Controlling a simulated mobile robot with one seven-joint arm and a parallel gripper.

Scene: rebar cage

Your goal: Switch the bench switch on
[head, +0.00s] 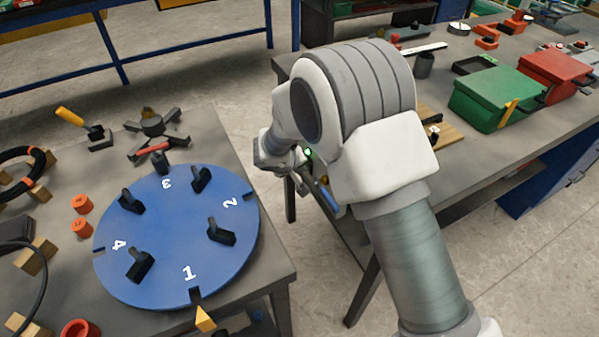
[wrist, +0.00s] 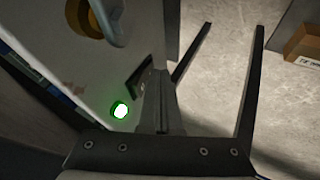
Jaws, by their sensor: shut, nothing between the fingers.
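A pale panel (wrist: 70,72) fills the left of the wrist view, with a lit green lamp (wrist: 120,111) on it. A yellow disc (wrist: 88,18) with a grey handle (wrist: 105,25) across it is at the panel's top. A dark angled piece (wrist: 138,76) lies close beside my gripper (wrist: 158,78); I cannot tell whether they touch or whether it is the switch lever. My gripper is shut and empty. In the head view the lamp (head: 308,152) glows green beside my gripper (head: 304,186), low by the right bench's near edge. My arm hides much of the panel there.
The left bench (head: 262,262) carries a blue numbered disc (head: 175,240) with several black clamps. The right bench (head: 500,185) carries a green box (head: 490,97) and a red box (head: 553,75). Dark bars, perhaps bench legs, stand beyond my gripper in the wrist view. Floor shows between the benches.

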